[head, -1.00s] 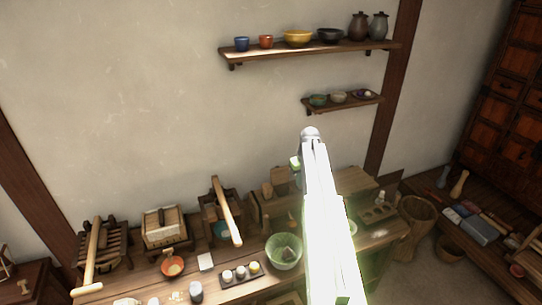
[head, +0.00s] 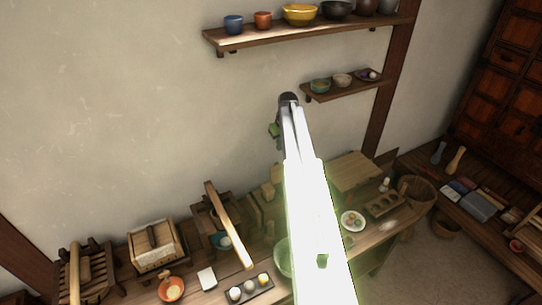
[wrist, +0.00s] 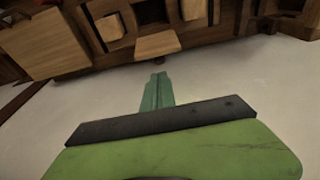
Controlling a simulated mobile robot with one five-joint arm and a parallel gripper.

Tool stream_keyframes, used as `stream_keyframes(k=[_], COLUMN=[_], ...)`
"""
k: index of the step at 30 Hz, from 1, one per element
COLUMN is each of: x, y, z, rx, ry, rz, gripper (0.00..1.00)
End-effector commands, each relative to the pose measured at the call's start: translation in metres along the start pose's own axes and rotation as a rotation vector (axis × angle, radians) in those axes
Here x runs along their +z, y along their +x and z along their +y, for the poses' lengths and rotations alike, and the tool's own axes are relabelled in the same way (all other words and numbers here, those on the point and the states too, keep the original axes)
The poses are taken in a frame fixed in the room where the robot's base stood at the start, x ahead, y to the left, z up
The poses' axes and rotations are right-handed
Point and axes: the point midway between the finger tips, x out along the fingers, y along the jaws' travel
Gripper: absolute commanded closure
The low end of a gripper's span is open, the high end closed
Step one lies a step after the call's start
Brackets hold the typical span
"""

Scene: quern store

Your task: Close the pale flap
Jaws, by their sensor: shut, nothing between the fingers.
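My gripper (head: 288,100) is raised in front of the wall in the head view, at the end of my bright arm. In the wrist view its green fingers (wrist: 157,88) are together with nothing between them. A pale wooden panel (wrist: 45,44) is at the upper left of the wrist view, and a smaller pale plate (wrist: 157,44) sticks out from the wooden piece at the top middle. A pale flat board (head: 352,172) shows right of my arm in the head view. I cannot tell which of these is the pale flap. The gripper touches none of them.
The workbench (head: 208,292) holds a slatted box (head: 153,248), a green bowl (head: 282,258) partly behind my arm, and a long-handled wooden device (head: 228,225). Two wall shelves (head: 300,36) carry bowls. A mortar (head: 418,190) stands at right. The wall between is clear.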

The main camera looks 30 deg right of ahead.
Motion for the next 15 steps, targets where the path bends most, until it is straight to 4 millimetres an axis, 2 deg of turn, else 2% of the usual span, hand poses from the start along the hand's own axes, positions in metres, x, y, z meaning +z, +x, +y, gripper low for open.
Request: stream_keyframes(k=[4,8,15], x=[-0.001,-0.001,-0.001], y=[0.006,0.021,0.069], z=[-0.002,-0.004,-0.005], rx=[-0.001,-0.001,-0.001], ry=[-0.003,-0.005,-0.007], rz=[0.000,0.000,0.000], gripper=[1.00,1.00,1.00])
